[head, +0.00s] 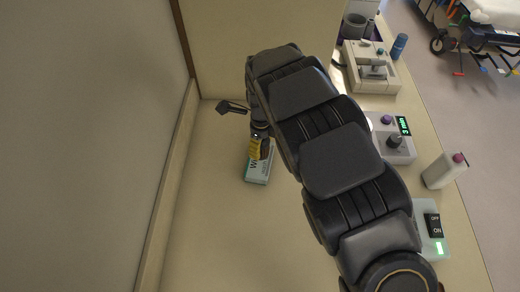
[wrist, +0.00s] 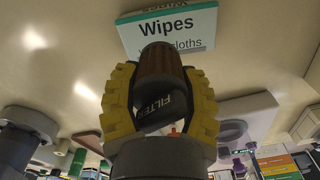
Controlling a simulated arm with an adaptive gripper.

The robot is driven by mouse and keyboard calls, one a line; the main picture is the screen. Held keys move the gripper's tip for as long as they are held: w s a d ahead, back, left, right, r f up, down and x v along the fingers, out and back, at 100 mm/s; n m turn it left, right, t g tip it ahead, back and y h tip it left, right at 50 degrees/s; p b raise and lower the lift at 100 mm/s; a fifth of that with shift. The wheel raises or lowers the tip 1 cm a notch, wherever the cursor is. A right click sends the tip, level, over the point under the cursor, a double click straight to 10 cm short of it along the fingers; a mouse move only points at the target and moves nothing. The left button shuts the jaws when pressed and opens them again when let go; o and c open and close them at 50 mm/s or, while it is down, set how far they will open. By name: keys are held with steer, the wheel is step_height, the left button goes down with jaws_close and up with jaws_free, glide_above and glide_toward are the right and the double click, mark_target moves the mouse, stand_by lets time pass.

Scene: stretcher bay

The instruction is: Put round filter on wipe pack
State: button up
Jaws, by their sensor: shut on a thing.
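My gripper (head: 257,143) is over the wipe pack, its yellow fingers pointing down. In the wrist view my gripper (wrist: 160,78) is shut on the round filter (wrist: 158,62), which has a brown ribbed end and a dark side marked FILTER. The filter is between both fingers. The wipe pack (wrist: 170,30), white with a teal edge and the word Wipes, lies flat on the counter. In the head view the wipe pack (head: 258,173) is partly hidden by the gripper. The filter overlaps the pack in the wrist view; I cannot tell whether they touch.
On the right stand a grey timer box (head: 395,152), a white bottle (head: 438,174) and an ON/OFF switch box (head: 436,228). A beige device (head: 372,70) and a blue can (head: 398,45) are at the back. The counter left of the pack is clear up to the wall.

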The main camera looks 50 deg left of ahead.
steer(key=shift+w+a+f, duration=0.2)
steer(key=shift+a+f, duration=0.1)
steer(key=shift+f, duration=0.2)
steer(key=shift+w+a+f, duration=0.15)
steer(key=shift+a+f, duration=0.15)
steer(key=shift+f, duration=1.45)
steer(key=shift+f, duration=0.1)
steer(key=o, duration=1.1)
step_height(320, 180, up, 12)
steer(key=shift+d+r, duration=0.1)
